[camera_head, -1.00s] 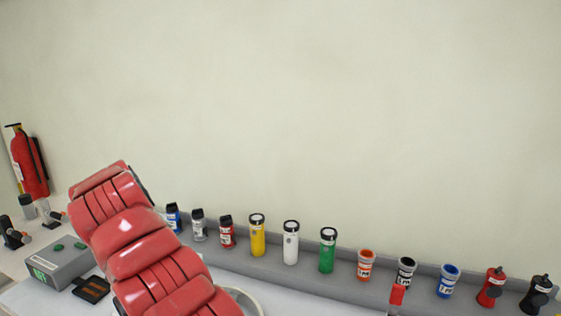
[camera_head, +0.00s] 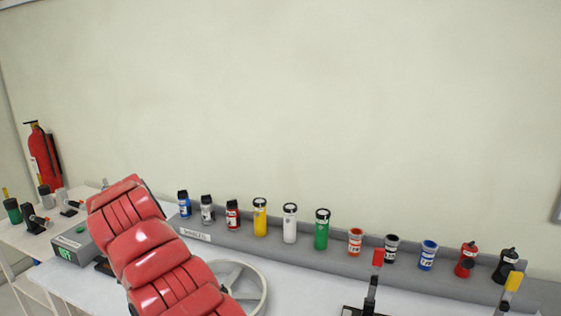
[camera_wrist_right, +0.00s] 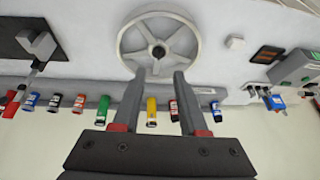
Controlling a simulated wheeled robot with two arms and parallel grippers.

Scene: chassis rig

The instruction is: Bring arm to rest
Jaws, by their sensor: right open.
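A red segmented arm of mine (camera_head: 155,250) rises from the bottom left of the head view. No gripper shows in that view. In the right wrist view my right gripper (camera_wrist_right: 160,75) is open, its two dark fingers apart with nothing between them. Its fingertips lie just below the grey spoked wheel in that picture; I cannot tell how far away the wheel is. My left gripper is not in view.
The grey spoked wheel (camera_head: 248,285) lies on the white table, partly behind my arm. A grey ledge with several coloured bottles, among them a green one (camera_head: 321,230), runs along the wall. A grey box (camera_head: 78,245) and fire extinguisher (camera_head: 44,155) are left.

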